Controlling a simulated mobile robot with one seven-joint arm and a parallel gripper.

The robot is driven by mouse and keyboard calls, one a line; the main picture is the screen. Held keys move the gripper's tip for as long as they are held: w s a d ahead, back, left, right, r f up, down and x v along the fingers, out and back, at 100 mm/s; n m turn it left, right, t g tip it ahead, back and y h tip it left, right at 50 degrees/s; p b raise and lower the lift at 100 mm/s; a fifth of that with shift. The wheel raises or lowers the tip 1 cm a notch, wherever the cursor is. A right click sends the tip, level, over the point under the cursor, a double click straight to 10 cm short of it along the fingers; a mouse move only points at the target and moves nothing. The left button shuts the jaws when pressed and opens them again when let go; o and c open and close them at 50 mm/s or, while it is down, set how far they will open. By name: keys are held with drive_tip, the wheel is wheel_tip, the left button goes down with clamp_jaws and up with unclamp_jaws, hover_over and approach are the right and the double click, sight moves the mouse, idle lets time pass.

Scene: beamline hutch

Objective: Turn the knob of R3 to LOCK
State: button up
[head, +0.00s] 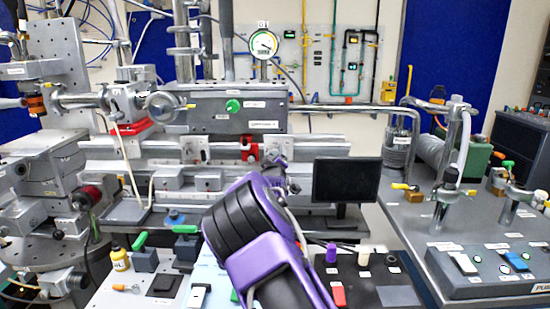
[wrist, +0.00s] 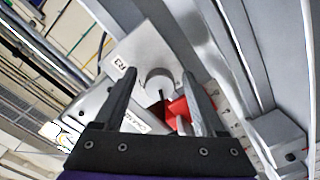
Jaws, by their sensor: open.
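In the wrist view, a pale grey block carries a small label R3 (wrist: 121,65). A round grey knob (wrist: 158,78) on it lies between the fingertips of my gripper (wrist: 159,76). My gripper is open, with one finger on each side of the knob. I cannot tell whether the fingers touch it. A dark pointed piece and a red part (wrist: 180,112) show just below the knob. A white label plate (wrist: 132,124) is partly covered by the left finger, and its words are not readable. In the head view my purple arm reaches toward the rail, and the gripper is hard to make out.
A grey rail (head: 325,148) runs behind my arm, with a red clamp (head: 248,146) on it. A black monitor (head: 346,180) stands right of my arm. A control bench with switches (head: 172,262) lies in front. A grey beam borders the right of the wrist view.

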clamp_jaws()
idle(0.3)
drive_tip(key=shift+m, duration=0.3)
drive_tip(key=m, duration=0.5)
drive_tip(key=shift+m, duration=0.3)
drive_tip(key=m, duration=0.6)
drive_tip(key=shift+a+m, duration=0.2)
drive_tip(key=shift+m, duration=0.1)
unclamp_jaws()
